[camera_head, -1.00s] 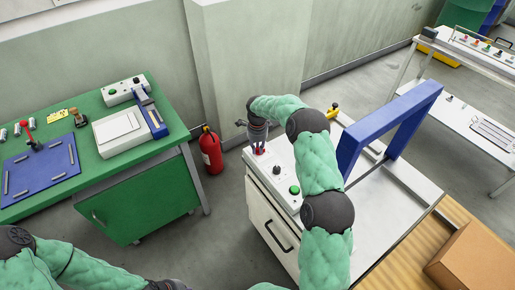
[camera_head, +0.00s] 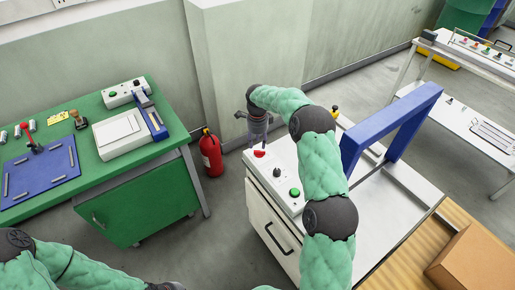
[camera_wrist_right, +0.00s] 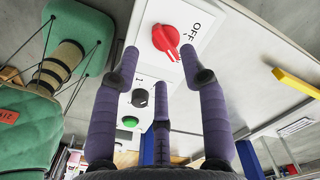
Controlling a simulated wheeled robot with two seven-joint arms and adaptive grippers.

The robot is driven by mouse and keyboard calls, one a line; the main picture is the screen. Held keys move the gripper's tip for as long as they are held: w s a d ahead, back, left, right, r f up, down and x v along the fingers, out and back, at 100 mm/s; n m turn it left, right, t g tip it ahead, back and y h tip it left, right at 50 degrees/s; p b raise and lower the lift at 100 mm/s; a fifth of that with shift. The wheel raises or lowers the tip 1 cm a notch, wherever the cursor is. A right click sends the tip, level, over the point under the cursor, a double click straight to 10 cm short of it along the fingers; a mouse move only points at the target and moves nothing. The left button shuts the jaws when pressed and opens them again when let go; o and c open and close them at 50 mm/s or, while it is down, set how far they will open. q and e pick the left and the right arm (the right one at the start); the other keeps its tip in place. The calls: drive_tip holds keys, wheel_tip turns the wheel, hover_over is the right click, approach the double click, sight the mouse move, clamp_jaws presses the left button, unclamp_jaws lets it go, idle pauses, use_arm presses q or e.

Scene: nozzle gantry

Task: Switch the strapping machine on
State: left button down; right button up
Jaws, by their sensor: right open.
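The strapping machine (camera_head: 376,192) is a white cabinet with a blue arch (camera_head: 392,130) on top. Its panel carries a red rotary switch (camera_head: 260,154), a black knob (camera_head: 276,171) and a green button (camera_head: 295,191). In the right wrist view the red switch (camera_wrist_right: 166,40) sits beside an "OFF" label (camera_wrist_right: 193,34); its handle lies aslant, and I cannot tell which mark it points to. My right gripper (camera_head: 257,140) is open and empty, its fingers apart around the view of the switch and seemingly clear of it. My left gripper is out of view.
A green workbench (camera_head: 85,190) with a blue plate and a white device stands at the left. A red fire extinguisher (camera_head: 211,153) stands on the floor between bench and machine. A cardboard box (camera_head: 474,262) lies at the lower right. White tables (camera_head: 470,125) stand at the far right.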

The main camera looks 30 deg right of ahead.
sight(257, 151)
wheel_tip(257, 151, up, 6)
drive_tip(key=shift+r, duration=0.15)
idle(0.6)
drive_tip(key=s+a+f+n+y, duration=0.2)
drive_tip(key=s+a+f+n, duration=0.4)
drive_tip(key=a+f, duration=0.4)
drive_tip(key=s+a+f+n+y, duration=0.1)
drive_tip(key=s+a+f+n, duration=0.6)
drive_tip(key=f, duration=0.5)
drive_tip(key=s+a+f+n, duration=0.2)
drive_tip(key=s+a+n, duration=0.1)
drive_tip(key=s, duration=0.4)
drive_tip(key=s+a+f+n, duration=0.2)
drive_tip(key=s+a+n, duration=0.1)
drive_tip(key=s, duration=0.4)
drive_tip(key=s+a+f+n+y, duration=0.1)
drive_tip(key=s+a+n, duration=0.1)
drive_tip(key=s+a, duration=0.2)
drive_tip(key=s+b, duration=0.1)
drive_tip(key=s, duration=0.2)
drive_tip(key=shift+s+a+f+n, duration=0.15)
drive_tip(key=shift+a+f+n, duration=0.2)
drive_tip(key=shift+f+n, duration=0.05)
drive_tip(key=shift+c, duration=0.5)
